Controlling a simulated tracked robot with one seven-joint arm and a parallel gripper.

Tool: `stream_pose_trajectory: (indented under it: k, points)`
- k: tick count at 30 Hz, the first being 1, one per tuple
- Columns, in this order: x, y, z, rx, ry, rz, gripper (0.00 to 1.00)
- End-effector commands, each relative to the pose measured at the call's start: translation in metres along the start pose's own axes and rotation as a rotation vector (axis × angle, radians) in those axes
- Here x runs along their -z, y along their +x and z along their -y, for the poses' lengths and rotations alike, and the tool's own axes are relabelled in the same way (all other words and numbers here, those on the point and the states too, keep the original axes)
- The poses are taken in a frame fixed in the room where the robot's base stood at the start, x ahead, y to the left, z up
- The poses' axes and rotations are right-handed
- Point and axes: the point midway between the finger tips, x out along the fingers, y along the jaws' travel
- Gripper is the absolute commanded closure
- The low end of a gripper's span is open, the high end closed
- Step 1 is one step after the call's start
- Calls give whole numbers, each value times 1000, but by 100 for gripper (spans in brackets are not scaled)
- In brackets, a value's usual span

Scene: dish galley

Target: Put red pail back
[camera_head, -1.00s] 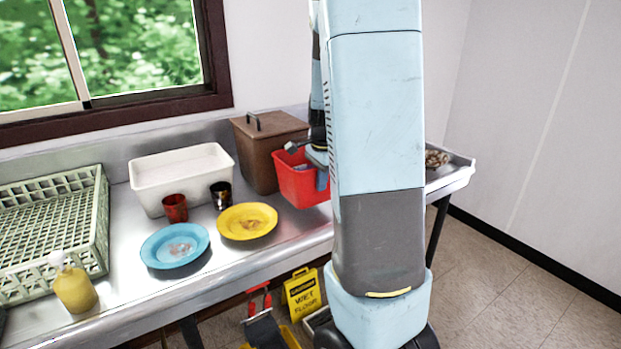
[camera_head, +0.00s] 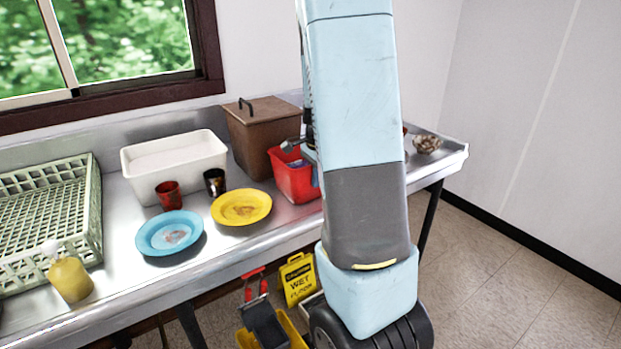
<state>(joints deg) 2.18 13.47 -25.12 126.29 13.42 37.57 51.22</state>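The red pail (camera_head: 292,180) is on or just above the steel counter, in front of the brown lidded bin; I cannot tell whether it touches the surface. Its right side is hidden behind my arm. Something bluish shows inside its top. My gripper (camera_head: 298,146) is mostly hidden behind my arm, at the pail's upper rim. Its fingers are too small and covered to tell whether they are open or shut on the pail.
The brown bin (camera_head: 262,132) stands close behind the pail. A white tub (camera_head: 172,162), a red cup (camera_head: 168,195), a dark cup (camera_head: 215,182), a yellow plate (camera_head: 241,208) and a blue plate (camera_head: 171,233) lie left. A yellow wet-floor sign (camera_head: 298,279) stands below the counter.

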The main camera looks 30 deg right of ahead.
Motion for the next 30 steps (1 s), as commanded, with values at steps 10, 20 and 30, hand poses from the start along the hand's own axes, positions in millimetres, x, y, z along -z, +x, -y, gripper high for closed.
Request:
stream_pose_trajectory:
  k: [10, 20, 30]
  points:
    - [0, 0, 0, 0, -1, 0, 67]
    - [-1, -16, 1, 2, -2, 0, 67]
    - [0, -80, 1, 4, -3, 0, 67]
